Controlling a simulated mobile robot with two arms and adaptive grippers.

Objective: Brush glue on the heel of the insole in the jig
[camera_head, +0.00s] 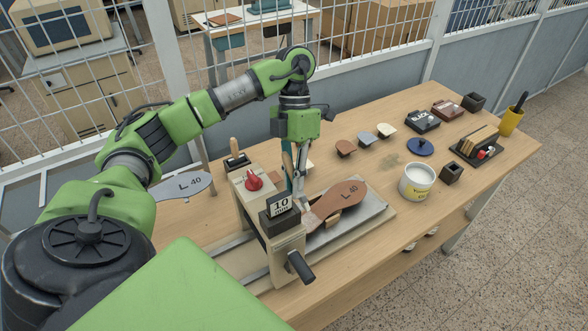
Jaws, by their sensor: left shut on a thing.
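The brown insole (348,194), marked L 40, lies in the jig on a pale metal plate (378,217), its narrower end toward the press. My left gripper (298,188) points down just behind the press, over the insole's near-left end. It is shut on a slim thing, apparently the brush, mostly hidden by the fingers and the press. I cannot tell whether its tip touches the heel. A white glue pot (416,184) stands open to the right, with a blue lid (420,147) behind it. My right gripper is out of view.
The press (272,232) with a red knob, a "10" display and a black handle stands close in front of the gripper. A grey L 40 template (182,186) lies left.

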